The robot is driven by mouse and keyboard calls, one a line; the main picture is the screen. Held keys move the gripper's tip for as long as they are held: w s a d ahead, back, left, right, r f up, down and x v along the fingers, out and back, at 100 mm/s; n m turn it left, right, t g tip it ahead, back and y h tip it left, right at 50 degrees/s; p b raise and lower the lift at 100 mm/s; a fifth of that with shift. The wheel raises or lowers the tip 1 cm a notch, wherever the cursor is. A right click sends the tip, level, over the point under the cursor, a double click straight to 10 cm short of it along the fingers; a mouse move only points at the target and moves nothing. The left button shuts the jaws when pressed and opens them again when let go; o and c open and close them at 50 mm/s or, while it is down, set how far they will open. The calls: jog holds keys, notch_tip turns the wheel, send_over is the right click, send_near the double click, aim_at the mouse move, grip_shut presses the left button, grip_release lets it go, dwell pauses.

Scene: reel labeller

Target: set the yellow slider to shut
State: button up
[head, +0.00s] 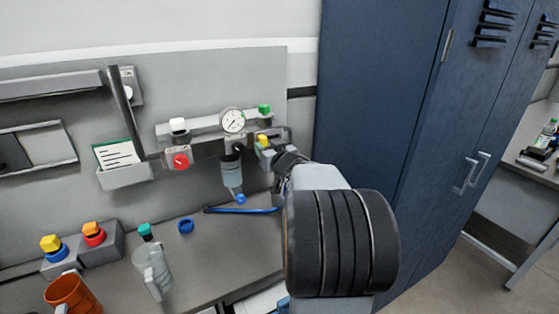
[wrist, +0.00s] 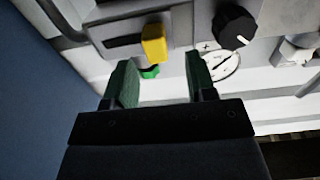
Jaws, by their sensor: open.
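The yellow slider (head: 262,140) is a small block on the grey panel at the right end of the row of controls. In the wrist view the yellow slider (wrist: 153,43) sits at the right end of a dark slot. My gripper (head: 280,155) is close to the slider in the head view and partly covers that part of the panel. In the wrist view my gripper (wrist: 160,60) is open, with its green-padded fingers apart and nothing between them. The slider is just beyond the fingertips, between their lines; I cannot tell whether they touch.
A black knob (wrist: 235,26) and the white gauge (head: 232,120) are close beside the slider. A green button (head: 264,108) is near it. A red knob (head: 180,161) is further left. A blue locker (head: 375,90) stands right of the panel. A bench with cups lies below.

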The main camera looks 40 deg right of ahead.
jog(key=v, duration=0.9)
jog(key=shift+s, duration=0.4)
jog(key=shift+a, duration=0.1)
jog(key=s+d+f+m+g+h, duration=0.3)
jog(key=s+d+f+g+h, duration=0.1)
jog(key=d+f+g+h, duration=0.15)
jog(key=s+a+f+g+y, duration=0.2)
jog(key=s+a+f+g, duration=0.1)
jog(key=a+f+g, duration=0.15)
jog(key=s+a+f+n+g+y, duration=0.1)
jog(key=a+f+n+y, duration=0.1)
jog(key=a, duration=1)
jog(key=s+a+f+n+g+y, duration=0.1)
jog(key=a+y, duration=0.4)
jog(key=a, duration=0.8)
jog(key=s+n+g, duration=0.1)
jog(key=n, duration=0.1)
jog(key=shift+s+f+n+g, duration=0.2)
jog(key=shift+f+n+g, duration=0.1)
jog(key=shift+f, duration=0.1)
jog(key=shift+d, duration=0.1)
dwell(0.4)
